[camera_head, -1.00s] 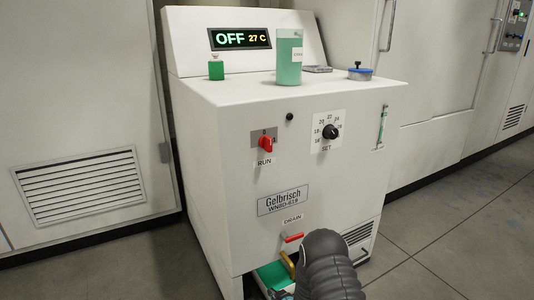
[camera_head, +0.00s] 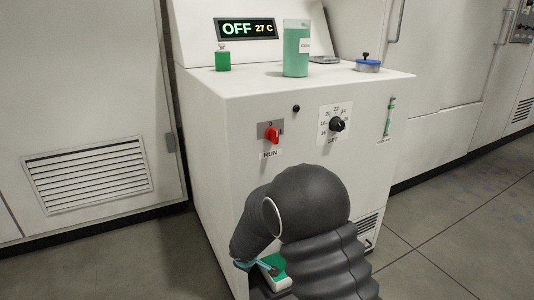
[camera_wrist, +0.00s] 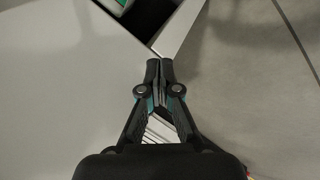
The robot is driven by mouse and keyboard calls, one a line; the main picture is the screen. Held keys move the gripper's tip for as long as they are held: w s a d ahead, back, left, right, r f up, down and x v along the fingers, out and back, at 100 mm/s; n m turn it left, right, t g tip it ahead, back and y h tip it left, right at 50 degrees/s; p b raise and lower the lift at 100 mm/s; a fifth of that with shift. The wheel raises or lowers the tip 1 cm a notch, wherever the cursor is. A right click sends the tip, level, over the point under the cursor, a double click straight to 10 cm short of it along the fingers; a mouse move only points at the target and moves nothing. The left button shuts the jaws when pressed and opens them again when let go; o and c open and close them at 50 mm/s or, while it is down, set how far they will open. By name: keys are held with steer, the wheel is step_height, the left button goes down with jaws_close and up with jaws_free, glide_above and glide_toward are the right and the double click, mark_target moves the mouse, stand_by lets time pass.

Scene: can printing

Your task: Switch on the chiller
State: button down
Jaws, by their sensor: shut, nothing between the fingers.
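My arm covers the lower front, including the nameplate and drain handle. My gripper (camera_wrist: 160,70) is shut and empty in the wrist view, tips together near a pale edge. In the head view, part of it shows low at left, below the switch and apart from it.
On the chiller top stand a small green bottle (camera_head: 222,58), a clear container of green liquid (camera_head: 296,50) and a blue-rimmed lidded dish (camera_head: 368,65). Grey floor is open at right.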

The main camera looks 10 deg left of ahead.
steer(key=s+r+t+h, duration=0.1)
steer(key=r+t, duration=0.3)
steer(key=r, duration=1)
steer(key=s+r+t+h, duration=0.2)
steer(key=s+r+t, duration=0.1)
steer(key=r, duration=1.1)
steer(key=s+r+n+t+h, duration=0.1)
steer(key=r+t, duration=0.4)
steer(key=r, duration=1)
steer(key=shift+s+d+h+p, duration=0.3)
steer(key=shift+s+p, duration=0.15)
steer(key=shift+s, duration=0.45)
steer(key=shift+w, duration=0.1)
steer(key=p, duration=0.2)
glide_toward(271, 132)
steer(key=w+a, duration=0.2)
steer(key=w, duration=0.1)
steer(key=shift+w+a, duration=0.15)
steer(key=shift+w, duration=0.05)
steer(key=w+d, duration=0.2)
steer(key=shift+d, duration=0.3)
steer(key=shift+w+d, duration=0.4)
